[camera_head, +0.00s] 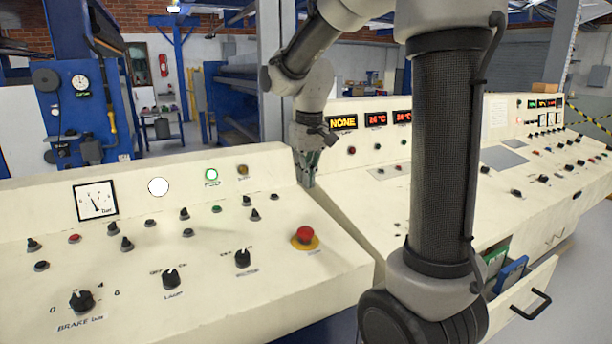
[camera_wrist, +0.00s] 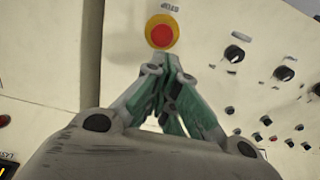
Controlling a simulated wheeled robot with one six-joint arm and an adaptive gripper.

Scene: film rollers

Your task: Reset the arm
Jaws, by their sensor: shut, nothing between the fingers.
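My gripper (camera_head: 308,180) hangs fingers-down over the gap between the two cream control panels in the head view. In the wrist view my gripper (camera_wrist: 170,75) has its green-lined fingers closed together at the tips, with nothing between them. The fingertips point towards the red stop button (camera_wrist: 162,32) on its yellow ring, and look apart from it. In the head view the red stop button (camera_head: 305,235) sits on the left panel, below my gripper. My arm's large upright link covers part of the right panel.
The left panel (camera_head: 140,255) carries several knobs, a gauge (camera_head: 96,201) and a lit green button (camera_head: 211,174). The right panel (camera_head: 350,173) has orange displays (camera_head: 343,122) and knobs. An open drawer (camera_head: 522,305) with green and blue items juts out at the lower right.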

